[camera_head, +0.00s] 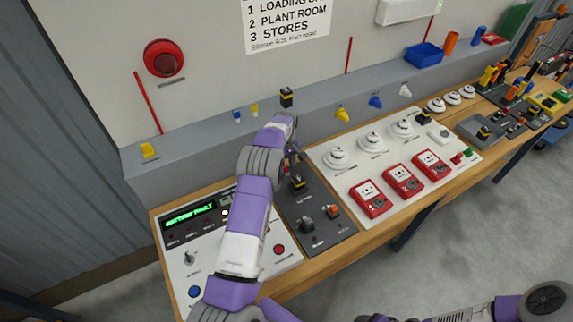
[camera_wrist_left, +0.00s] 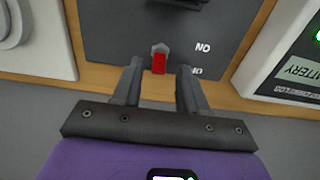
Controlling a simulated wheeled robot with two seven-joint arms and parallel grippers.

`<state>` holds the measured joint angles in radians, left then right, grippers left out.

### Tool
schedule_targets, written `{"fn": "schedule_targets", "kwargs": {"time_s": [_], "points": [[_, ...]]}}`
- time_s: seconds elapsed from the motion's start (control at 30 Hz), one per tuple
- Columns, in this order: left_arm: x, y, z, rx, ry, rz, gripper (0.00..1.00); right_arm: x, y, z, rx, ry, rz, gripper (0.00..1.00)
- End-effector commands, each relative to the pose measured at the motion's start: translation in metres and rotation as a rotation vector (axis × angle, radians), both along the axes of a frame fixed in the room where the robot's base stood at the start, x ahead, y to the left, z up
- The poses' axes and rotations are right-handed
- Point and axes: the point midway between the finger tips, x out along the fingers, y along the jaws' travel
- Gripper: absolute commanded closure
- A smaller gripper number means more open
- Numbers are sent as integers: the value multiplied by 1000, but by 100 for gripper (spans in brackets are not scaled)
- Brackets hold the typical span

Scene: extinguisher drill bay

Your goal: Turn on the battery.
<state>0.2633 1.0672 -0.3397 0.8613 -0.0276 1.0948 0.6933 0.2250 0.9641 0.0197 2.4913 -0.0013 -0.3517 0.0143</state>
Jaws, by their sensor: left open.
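A small switch with a red tip and grey base (camera_wrist_left: 159,62) stands on a dark panel (camera_wrist_left: 110,28), near the panel's edge, in the left wrist view. White lettering is beside it; I cannot read it as a whole label. My left gripper (camera_wrist_left: 160,75) is open, its fingers on either side of the switch, with gaps showing; I cannot tell its height above it. In the head view the left gripper (camera_head: 291,160) is at the far end of the dark panel (camera_head: 322,236), partly hidden by my arm. Only links of my right arm show at the lower right.
A white panel (camera_head: 279,265) with a green display (camera_head: 190,217) reading a battery fault lies left of the dark panel. Black and orange switches stand on the dark panel. Right of it, a white board holds red call points (camera_head: 369,199) and round detectors (camera_head: 337,157). A grey ledge runs behind.

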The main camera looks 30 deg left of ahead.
Motion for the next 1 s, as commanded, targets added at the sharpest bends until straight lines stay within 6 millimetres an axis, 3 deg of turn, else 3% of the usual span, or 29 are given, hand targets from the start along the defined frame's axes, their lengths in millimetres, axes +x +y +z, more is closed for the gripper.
{"fn": "schedule_targets", "kwargs": {"time_s": [0.13, 0.4, 0.47, 0.7, 1.0], "points": [[0, 0, -11, 0, -1, 0, 57, 0, 0, 1, 0, -1, 0, 32], [0, 0, -13, 0, -1, 0, 57, 0, 0, 1, 0, -1, 0, 32], [0, 0, -13, 0, -1, 0, 64, 0, 0, 1, 0, -1, 0, 32], [0, 0, -13, 0, -1, 0, 100, 0, 0, 1, 0, -1, 0, 32], [0, -3, -13, 25, -12, -1, 100, 0, 0, -1, 0, -1, 0, 32]]}}
